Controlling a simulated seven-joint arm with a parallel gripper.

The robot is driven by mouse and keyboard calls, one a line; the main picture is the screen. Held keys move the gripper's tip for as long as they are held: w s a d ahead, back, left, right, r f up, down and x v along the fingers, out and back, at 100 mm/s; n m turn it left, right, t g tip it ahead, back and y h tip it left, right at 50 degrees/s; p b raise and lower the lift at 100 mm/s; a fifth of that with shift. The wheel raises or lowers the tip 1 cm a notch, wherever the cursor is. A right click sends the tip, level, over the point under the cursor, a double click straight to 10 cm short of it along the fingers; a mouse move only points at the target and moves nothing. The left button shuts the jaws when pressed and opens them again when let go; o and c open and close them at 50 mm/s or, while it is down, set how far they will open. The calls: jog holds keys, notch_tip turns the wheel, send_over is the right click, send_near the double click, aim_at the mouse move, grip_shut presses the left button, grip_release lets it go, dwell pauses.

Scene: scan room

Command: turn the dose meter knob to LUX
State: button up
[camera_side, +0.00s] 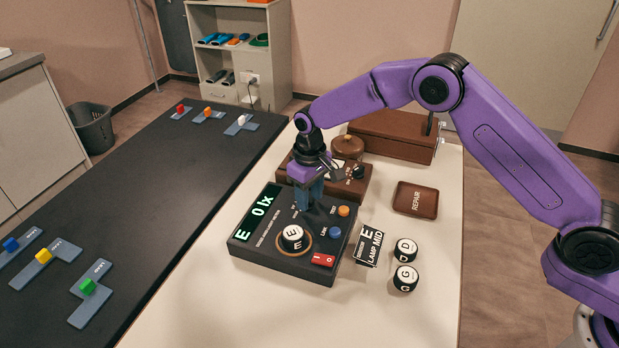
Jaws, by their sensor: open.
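The dose meter (262,254) is a dark box on the white table, with a green-lit display (256,212) that seems to read "E 0 lx". Its round knob (293,238), black with a white top marked E, sits inside a brown ring at the front of the panel. The small labels around it are too small to read, so I cannot tell its setting. My gripper (309,203) is open and points down over the back part of the meter, behind the knob and apart from it. Its blue fingers hide part of the panel.
On the meter are an orange button (343,211), a blue button (335,232) and a red switch (323,260). A brown wooden device (357,187) stands close behind. Label cards (369,246), two round blocks (405,250) and a REPAIR tray (415,200) lie right. The table front is clear.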

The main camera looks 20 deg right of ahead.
aim_at(311, 202)
notch_tip(311, 202, up, 17)
dwell(0.5)
jog(key=shift+r, duration=0.1)
dwell(0.3)
jog(key=s+d+r+n, duration=0.2)
jog(key=s+d, duration=0.1)
jog(key=s, duration=0.6)
jog(key=s+d+r+n, duration=0.1)
jog(key=s+d+n, duration=0.15)
jog(key=s, duration=0.75)
jog(key=s+d+f+n, duration=0.1)
jog(key=s+d+f, duration=0.1)
jog(key=s+d, duration=0.6)
jog(key=s+d+f+n, duration=0.2)
jog(key=s+d, duration=0.6)
jog(key=s, duration=0.4)
jog(key=shift+s+d+f, duration=0.25)
jog(key=shift+s+f, duration=0.05)
